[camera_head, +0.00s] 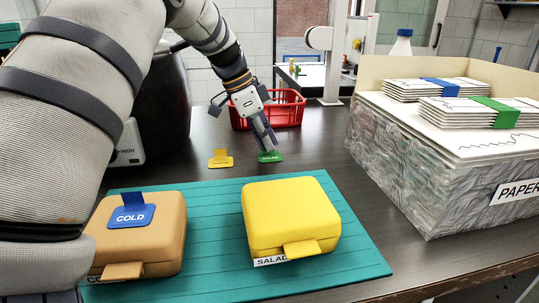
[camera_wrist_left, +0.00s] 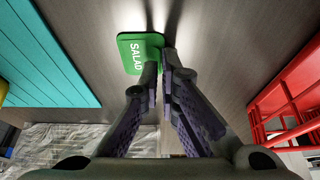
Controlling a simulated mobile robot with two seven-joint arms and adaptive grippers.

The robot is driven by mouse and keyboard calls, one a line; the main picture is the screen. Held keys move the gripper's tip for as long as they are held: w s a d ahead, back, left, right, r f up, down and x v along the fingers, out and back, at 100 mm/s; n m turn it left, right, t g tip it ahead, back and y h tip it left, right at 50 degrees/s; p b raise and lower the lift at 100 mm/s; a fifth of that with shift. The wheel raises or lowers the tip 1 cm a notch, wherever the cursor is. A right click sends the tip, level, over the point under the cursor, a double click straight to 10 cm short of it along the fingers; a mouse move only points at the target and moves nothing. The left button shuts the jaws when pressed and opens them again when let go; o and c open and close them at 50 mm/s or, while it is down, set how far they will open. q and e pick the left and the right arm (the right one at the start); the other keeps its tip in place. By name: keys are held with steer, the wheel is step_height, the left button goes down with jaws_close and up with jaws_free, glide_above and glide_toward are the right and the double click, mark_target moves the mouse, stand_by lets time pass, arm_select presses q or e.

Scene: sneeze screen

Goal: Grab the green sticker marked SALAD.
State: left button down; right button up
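The green sticker marked SALAD (camera_head: 270,157) lies on the dark table behind the yellow box. In the left wrist view the green sticker (camera_wrist_left: 131,54) sits right at the fingertips, its white lettering readable. My left gripper (camera_head: 268,147) reaches down onto it from above. In the left wrist view the fingers of my left gripper (camera_wrist_left: 160,68) are close together at the sticker's edge, with a thin green part between their tips. The sticker's upright tab is mostly hidden by the fingers. My right gripper is in neither view.
A yellow sticker (camera_head: 220,162) stands to the left. A red basket (camera_head: 290,112) is close behind the gripper. A yellow box (camera_head: 290,212) and an orange box (camera_head: 160,250) with a blue COLD sticker (camera_head: 131,216) sit on a teal mat (camera_head: 215,200). A paper crate (camera_head: 415,175) stands right.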

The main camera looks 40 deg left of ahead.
arm_select(q)
step_height(320, 180, up, 3)
steer(key=shift+w+r, duration=0.1)
steer(key=s+d+r+p, duration=0.1)
steer(key=s+d+r, duration=0.7)
steer(key=s+r, duration=0.2)
steer(key=shift+s+d+p, duration=0.2)
steer(key=shift+s+p, duration=0.2)
steer(key=shift+s, duration=0.25)
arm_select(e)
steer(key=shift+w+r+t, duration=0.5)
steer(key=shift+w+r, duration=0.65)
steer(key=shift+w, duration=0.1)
